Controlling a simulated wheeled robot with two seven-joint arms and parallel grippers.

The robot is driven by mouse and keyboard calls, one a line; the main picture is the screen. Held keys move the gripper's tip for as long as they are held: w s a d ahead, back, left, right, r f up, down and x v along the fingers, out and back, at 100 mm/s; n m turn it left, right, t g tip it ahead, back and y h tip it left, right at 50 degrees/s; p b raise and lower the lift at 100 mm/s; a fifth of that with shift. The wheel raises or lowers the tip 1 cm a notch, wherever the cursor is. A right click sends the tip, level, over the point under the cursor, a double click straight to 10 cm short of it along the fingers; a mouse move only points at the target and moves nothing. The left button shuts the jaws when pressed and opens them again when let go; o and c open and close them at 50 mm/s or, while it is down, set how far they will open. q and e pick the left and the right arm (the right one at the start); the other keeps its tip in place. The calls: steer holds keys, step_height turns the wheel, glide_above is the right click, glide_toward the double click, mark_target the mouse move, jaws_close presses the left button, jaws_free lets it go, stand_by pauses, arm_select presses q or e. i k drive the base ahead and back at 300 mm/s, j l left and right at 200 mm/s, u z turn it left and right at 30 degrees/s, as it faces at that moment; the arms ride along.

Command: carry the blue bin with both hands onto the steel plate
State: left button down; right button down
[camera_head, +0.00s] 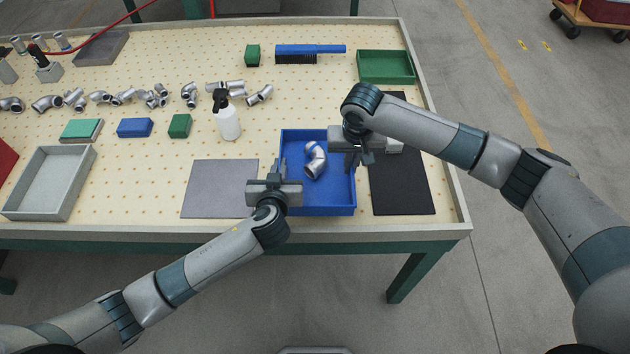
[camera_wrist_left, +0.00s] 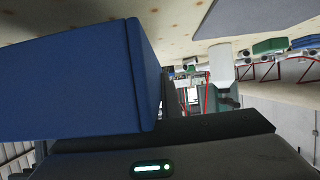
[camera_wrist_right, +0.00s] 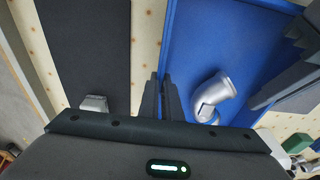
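The blue bin (camera_head: 318,208) is upright at the near part of the table, with a silver pipe elbow (camera_head: 314,160) inside. The grey steel plate (camera_head: 215,190) lies flat just left of it. My left gripper (camera_head: 281,172) is at the bin's left wall, its fingers close together on it. The bin's side (camera_wrist_left: 70,85) fills much of the left wrist view and hides part of those fingers. My right gripper (camera_head: 353,160) pinches the right wall; its close fingers (camera_wrist_right: 162,98) show in the right wrist view. I cannot tell whether the bin touches the table.
A black mat (camera_head: 402,190) lies right of the bin. A white spray bottle (camera_head: 227,120) stands behind the plate. A grey tray (camera_head: 50,185) is at the left, a green tray (camera_head: 386,66) at the back right. Several pipe fittings lie farther back. The plate's top is clear.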

mark_target(222, 186)
steer(key=j, duration=1.3)
